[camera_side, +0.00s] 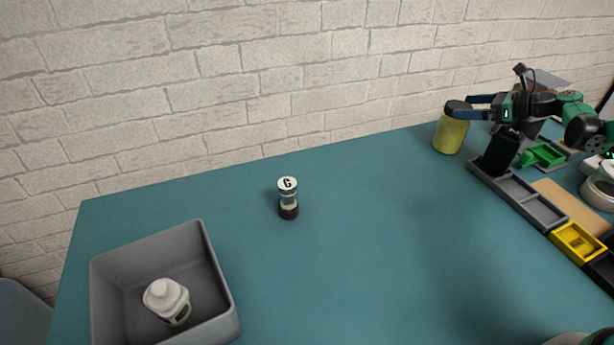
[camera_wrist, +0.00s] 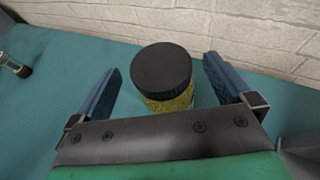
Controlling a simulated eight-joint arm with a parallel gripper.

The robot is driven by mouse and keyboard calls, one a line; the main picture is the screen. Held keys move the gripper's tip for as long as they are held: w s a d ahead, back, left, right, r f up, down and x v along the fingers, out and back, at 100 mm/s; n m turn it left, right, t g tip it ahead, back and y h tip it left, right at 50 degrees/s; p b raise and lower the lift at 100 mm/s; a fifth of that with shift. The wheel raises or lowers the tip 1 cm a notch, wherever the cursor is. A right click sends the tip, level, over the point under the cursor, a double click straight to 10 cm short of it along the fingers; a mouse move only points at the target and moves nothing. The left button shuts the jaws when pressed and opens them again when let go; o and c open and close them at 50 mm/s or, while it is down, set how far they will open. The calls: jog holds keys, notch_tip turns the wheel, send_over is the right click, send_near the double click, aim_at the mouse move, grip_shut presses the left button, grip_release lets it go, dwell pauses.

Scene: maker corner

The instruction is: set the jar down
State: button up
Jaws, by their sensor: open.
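The jar (camera_side: 450,135) has yellow contents and stands upright on the teal table near the brick wall, at the right in the side view. In the wrist view the jar (camera_wrist: 162,78) shows its round black lid and a yellow body below it. My gripper (camera_side: 462,110) is at the jar's top in the side view. In the wrist view my gripper (camera_wrist: 160,80) is open, with one blue finger on each side of the jar and a visible gap on both sides. The jar's lower part is partly hidden by my gripper's body in the wrist view.
A small jar marked G (camera_side: 288,198) stands mid-table. A grey bin (camera_side: 215,275) with a white bottle (camera_side: 166,299) is at the front left. Grey trays (camera_side: 541,211), a yellow tray (camera_side: 577,243) and a green part (camera_side: 541,155) lie right of the yellow jar.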

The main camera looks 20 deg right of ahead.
jog(key=shift+x, duration=1.15)
grip_shut()
